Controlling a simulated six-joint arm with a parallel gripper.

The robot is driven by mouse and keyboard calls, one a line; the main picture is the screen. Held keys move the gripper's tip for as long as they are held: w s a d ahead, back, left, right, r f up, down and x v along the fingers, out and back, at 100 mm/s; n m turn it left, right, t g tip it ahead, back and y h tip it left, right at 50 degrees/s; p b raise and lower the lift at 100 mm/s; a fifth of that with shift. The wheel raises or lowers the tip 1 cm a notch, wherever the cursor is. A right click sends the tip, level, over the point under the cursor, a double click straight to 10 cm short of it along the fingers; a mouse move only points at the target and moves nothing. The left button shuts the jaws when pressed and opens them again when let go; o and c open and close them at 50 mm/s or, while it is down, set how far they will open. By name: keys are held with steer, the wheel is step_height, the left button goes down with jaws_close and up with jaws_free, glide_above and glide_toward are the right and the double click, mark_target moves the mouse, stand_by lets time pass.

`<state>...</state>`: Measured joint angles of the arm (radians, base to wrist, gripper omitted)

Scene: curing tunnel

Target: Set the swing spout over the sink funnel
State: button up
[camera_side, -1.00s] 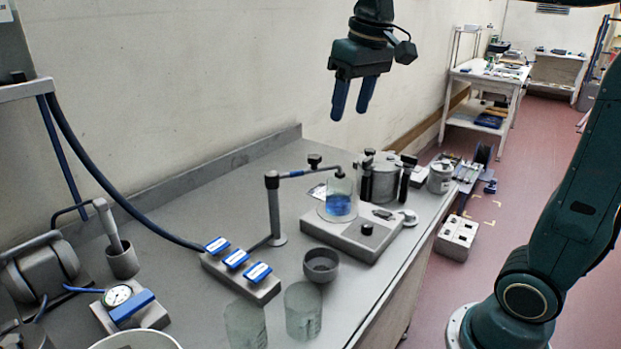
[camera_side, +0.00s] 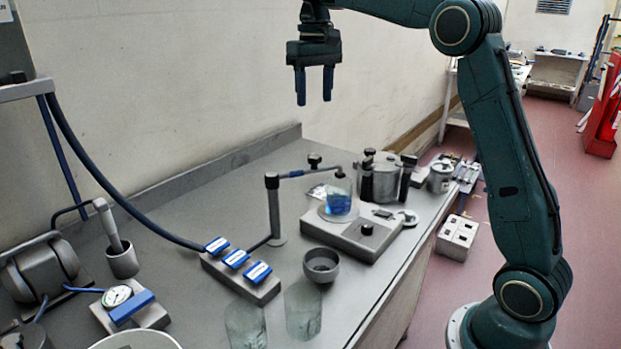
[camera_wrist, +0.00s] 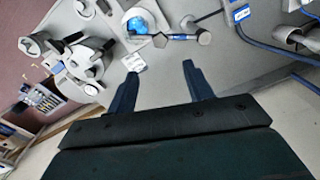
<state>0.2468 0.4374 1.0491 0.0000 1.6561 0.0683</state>
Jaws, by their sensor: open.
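The swing spout (camera_side: 273,208) is a grey upright post with a thin horizontal arm and a blue sleeve (camera_side: 292,173). Its arm points right, its tip at the glass beaker of blue liquid (camera_side: 339,203). The spout's blue sleeve also shows in the wrist view (camera_wrist: 181,37), beyond my fingers. The sink funnel (camera_side: 321,263) seems to be the dark round cup in front of the post, apart from the spout's tip; I cannot make it out in the wrist view. My gripper (camera_side: 314,95) is open and empty, pointing down, high above the bench and the spout.
The beaker stands on a grey stirrer-like base (camera_side: 352,238). A block with blue labelled tabs (camera_side: 240,275) sits left of the funnel, and clear glasses (camera_side: 303,308) stand in front. A metal pot (camera_side: 380,180) stands right of the beaker. Bare bench lies behind the post.

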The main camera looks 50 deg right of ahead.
mark_target(314, 156)
steer(key=shift+f, duration=0.2)
steer(key=shift+f, duration=6.7)
jaws_close()
